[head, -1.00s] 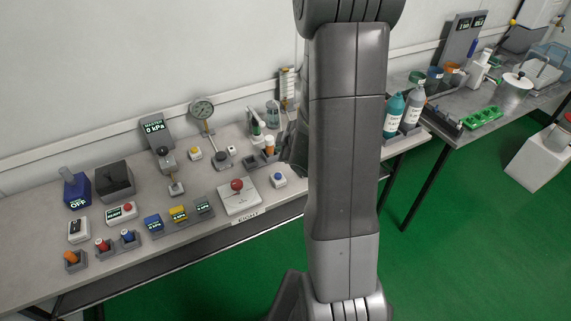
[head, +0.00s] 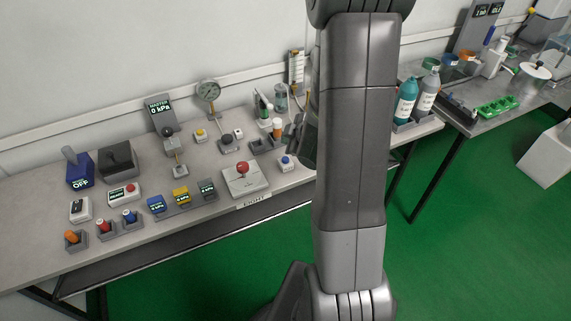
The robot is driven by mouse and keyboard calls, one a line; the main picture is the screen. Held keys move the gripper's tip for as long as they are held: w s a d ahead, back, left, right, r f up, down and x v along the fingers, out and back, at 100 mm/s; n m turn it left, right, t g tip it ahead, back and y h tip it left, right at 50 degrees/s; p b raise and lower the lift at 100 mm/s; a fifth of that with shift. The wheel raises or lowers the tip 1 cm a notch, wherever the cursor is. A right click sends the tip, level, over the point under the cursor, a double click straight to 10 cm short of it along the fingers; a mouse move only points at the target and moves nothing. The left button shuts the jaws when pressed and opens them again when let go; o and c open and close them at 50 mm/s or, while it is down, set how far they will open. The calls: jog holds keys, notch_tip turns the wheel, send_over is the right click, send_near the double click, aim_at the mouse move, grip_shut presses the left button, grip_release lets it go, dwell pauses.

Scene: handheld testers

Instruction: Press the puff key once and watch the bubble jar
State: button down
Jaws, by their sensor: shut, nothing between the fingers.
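A clear jar (head: 281,103) that looks like the bubble jar stands near the wall at the back of the bench, left of my arm. I see no bubbles at this size. A small white box with a blue button (head: 287,162) sits at the bench's front right and may be the puff key; its label is not readable. A dark part of my gripper (head: 298,130) shows at my arm's left edge, above the bench, between jar and blue-button box in the picture. The rest is hidden behind the arm. It is shut and empty.
A red-knobbed plate (head: 243,184), a gauge (head: 208,92), a yellow-button box (head: 201,134) and a "MASTER 0 kPa" display (head: 159,108) stand on the bench. Teal and grey bottles (head: 405,100) stand right of my arm. Green floor (head: 450,225) is open in front.

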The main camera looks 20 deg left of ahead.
aim_at(288, 162)
jog(key=shift+f+b, duration=1.75)
jog(key=shift+f, duration=0.6)
jog(key=shift+f+b, duration=0.35)
jog(key=shift+f, duration=0.1)
jog(key=shift+f+b, duration=0.4)
jog(key=shift+f, duration=0.05)
dwell(0.6)
jog(key=shift+r, duration=0.1)
jog(key=shift+r+p, duration=0.8)
jog(key=shift+p, duration=0.05)
notch_tip(288, 162, up, 5)
jog(key=p, duration=0.4)
jog(key=shift+p, duration=0.4)
jog(key=shift+d, duration=0.1)
dwell(0.4)
